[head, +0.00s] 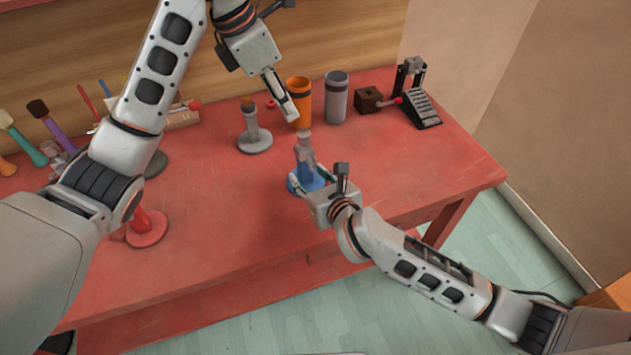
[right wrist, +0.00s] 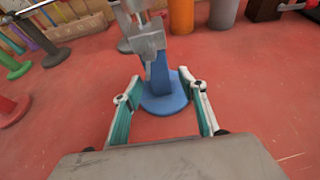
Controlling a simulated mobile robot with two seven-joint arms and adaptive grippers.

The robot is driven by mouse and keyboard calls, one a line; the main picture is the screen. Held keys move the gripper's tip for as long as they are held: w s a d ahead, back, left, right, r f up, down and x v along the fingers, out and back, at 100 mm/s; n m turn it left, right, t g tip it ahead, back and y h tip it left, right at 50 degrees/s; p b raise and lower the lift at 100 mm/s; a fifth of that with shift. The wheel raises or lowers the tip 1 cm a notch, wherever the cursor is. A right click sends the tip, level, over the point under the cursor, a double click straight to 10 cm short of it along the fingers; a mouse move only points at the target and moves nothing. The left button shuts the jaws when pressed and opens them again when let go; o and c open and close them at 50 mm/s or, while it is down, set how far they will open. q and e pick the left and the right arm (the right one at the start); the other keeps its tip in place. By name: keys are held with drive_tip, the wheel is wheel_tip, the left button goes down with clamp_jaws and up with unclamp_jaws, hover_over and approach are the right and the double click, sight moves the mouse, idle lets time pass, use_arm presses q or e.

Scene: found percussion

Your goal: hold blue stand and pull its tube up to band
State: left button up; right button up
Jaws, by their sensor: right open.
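The blue stand (head: 306,179) stands upright near the front edge of the red table, with a grey tube (head: 304,147) rising from it. I cannot make out a band.
A grey stand (head: 254,139) is left of the blue one. An orange cup (head: 298,100), a grey cup (head: 336,98), a brown block (head: 368,99) and a pedal (head: 420,108) stand behind. A red stand (head: 146,229) is at left. The table's right front is clear.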

sight(308, 175)
drive_tip(key=shift+x, duration=1.5)
clamp_jaws()
